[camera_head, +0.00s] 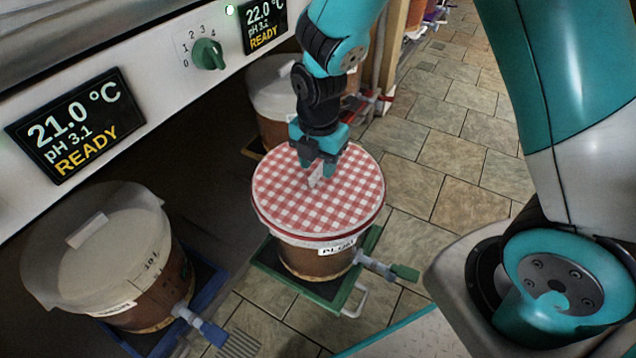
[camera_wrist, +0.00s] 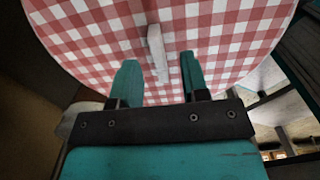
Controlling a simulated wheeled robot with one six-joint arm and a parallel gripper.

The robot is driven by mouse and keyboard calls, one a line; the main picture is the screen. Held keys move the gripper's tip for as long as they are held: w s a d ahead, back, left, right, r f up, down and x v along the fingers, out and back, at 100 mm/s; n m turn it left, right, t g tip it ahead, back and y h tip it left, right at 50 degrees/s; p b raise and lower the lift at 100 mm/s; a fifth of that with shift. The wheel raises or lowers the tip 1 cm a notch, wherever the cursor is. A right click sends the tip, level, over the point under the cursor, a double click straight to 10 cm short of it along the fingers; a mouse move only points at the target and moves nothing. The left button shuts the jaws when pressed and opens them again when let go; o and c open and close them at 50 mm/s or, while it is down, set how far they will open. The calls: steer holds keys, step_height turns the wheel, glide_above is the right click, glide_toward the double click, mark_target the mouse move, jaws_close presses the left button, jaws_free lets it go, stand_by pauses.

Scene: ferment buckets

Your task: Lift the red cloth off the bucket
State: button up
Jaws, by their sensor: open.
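The red-and-white checked cloth (camera_head: 285,200) lies over the top of the middle bucket (camera_head: 312,262). A pale upright handle or tab stands at the middle of the cloth. The cloth also fills most of the wrist view (camera_wrist: 215,25), with the pale handle (camera_wrist: 157,50) between my fingers. My gripper (camera_head: 319,172) is over the cloth's middle, fingers pointing down. In the wrist view my gripper (camera_wrist: 160,78) is open, with a finger on each side of the handle and gaps visible to both. Whether the fingertips touch the cloth cannot be told.
The middle bucket stands on a green stand (camera_head: 270,265), its green-handled tap (camera_head: 390,267) pointing right. A white-lidded bucket (camera_head: 100,245) stands at the left and another (camera_head: 275,95) behind. A panel with displays (camera_head: 75,125) overhangs at the left. Tiled floor (camera_head: 455,150) is open at the right.

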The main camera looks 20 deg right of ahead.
steer(key=shift+f, duration=0.9)
steer(key=shift+r, duration=0.1)
steer(key=shift+c, duration=0.2)
jaws_close()
steer(key=shift+r, duration=0.1)
